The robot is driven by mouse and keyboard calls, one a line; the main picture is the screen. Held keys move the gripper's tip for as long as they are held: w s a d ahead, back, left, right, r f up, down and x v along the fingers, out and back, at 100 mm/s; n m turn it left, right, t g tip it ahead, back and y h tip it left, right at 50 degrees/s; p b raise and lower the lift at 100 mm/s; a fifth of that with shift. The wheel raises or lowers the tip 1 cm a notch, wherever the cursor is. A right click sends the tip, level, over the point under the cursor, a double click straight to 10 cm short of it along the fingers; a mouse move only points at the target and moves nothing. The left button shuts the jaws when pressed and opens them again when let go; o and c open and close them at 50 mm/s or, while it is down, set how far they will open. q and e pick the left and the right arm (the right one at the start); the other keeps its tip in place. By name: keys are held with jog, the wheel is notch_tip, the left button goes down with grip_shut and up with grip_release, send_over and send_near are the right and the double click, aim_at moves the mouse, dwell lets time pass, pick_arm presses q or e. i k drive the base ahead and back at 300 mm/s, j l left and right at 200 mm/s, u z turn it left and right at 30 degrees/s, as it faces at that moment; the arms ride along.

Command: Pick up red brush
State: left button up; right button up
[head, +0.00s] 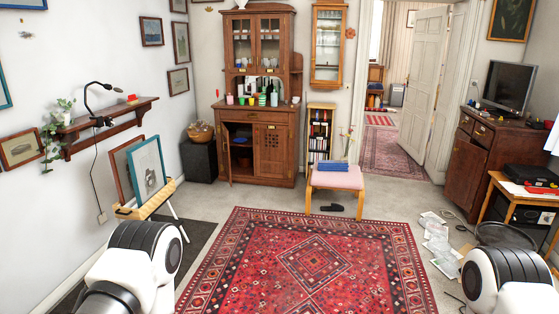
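I cannot make out a red brush for certain. A small red object (131,98) lies on the wooden wall shelf (108,117) at the left, but it is too small to tell what it is. A flat red item (541,190) lies on the small table at the right edge, and its kind is also unclear. Only white arm joints of mine show at the bottom left and bottom right. Neither of my grippers is in view.
A red patterned rug (310,262) covers the middle floor, clear of objects. A pink-seated stool (336,179) with blue books stands behind it. An easel (148,208) stands left, a wooden cabinet (257,150) at the back. Papers (440,240) litter the right floor. A door (423,85) stands open.

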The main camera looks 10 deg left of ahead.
aim_at(132, 100)
jog(key=i+u, duration=0.2)
jog(key=i, duration=0.35)
jog(key=i+u, duration=0.2)
jog(key=i, duration=0.35)
jog(key=i+l+u, duration=0.2)
jog(key=i, duration=0.35)
jog(key=i+l+u, duration=0.15)
jog(key=i, duration=0.4)
jog(key=i+l+u, duration=0.2)
jog(key=i+l, duration=0.15)
jog(key=i, duration=0.15)
jog(key=i+z, duration=0.1)
jog(key=i, duration=0.4)
jog(key=i+j+z, duration=0.1)
jog(key=i, duration=0.35)
jog(key=i+j, duration=0.2)
jog(key=i, duration=0.3)
jog(key=i+j+z, duration=0.15)
jog(key=i, duration=0.3)
jog(key=i+j+z, duration=0.1)
jog(key=i, duration=0.4)
jog(key=i+l, duration=0.1)
jog(key=i, duration=1.3)
jog(key=l+z, duration=0.05)
